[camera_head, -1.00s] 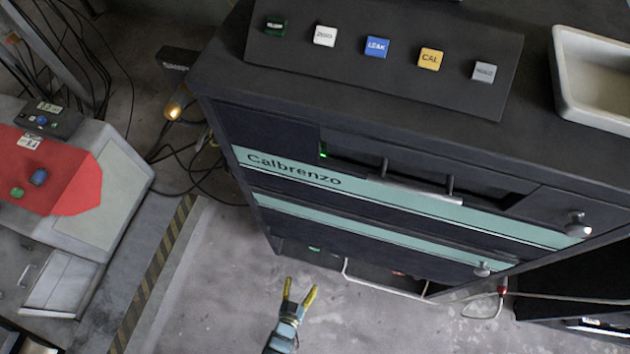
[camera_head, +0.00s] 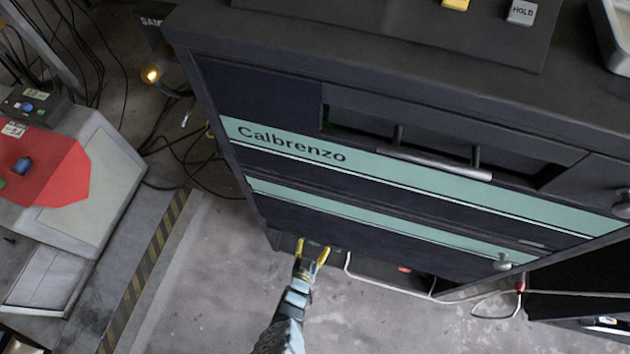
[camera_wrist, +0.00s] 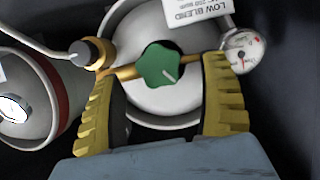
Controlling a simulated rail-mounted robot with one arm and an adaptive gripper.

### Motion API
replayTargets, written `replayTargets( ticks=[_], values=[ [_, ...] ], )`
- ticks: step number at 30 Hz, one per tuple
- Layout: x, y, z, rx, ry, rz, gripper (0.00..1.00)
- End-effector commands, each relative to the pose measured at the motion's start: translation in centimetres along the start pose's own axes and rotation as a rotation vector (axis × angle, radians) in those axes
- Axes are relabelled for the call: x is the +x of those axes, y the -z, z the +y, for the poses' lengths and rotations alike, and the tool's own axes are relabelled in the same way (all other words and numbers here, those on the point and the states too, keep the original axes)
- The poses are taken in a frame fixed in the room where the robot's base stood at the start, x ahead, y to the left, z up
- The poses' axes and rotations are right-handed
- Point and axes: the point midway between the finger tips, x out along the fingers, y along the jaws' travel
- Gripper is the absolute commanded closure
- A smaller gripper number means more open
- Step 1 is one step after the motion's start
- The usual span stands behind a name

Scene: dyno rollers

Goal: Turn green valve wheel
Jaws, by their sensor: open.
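The green valve wheel (camera_wrist: 161,66) shows in the wrist view, on a brass fitting in front of a pale round tank (camera_wrist: 190,95). A white pointer line is on its face. My gripper (camera_wrist: 160,85) is open, with one yellow finger on each side below the wheel; I cannot tell whether either finger touches the brass fitting. In the head view my gripper (camera_head: 311,252) is at the low opening under the dark Calbrenzo cabinet (camera_head: 400,235). A small green spot shows between the fingers there, partly hidden.
A gauge (camera_wrist: 243,50) is right of the wheel and a brass connector with hose (camera_wrist: 92,52) is left. A second tank (camera_wrist: 30,110) stands far left. The cabinet front overhangs my gripper. Bare floor (camera_head: 230,290) lies in front of the cabinet.

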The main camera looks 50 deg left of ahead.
Motion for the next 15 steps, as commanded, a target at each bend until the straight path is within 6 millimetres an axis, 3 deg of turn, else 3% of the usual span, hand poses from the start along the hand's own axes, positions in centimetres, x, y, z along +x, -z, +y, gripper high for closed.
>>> replayTargets(
  ticks=[6, 15],
  values=[
    [2.0, -0.1, -0.1, 0.0, 0.0, 0.003, 0.23],
    [2.3, 0.1, 0.0, 0.0, 0.0, 0.002, 0.23]
  ],
)
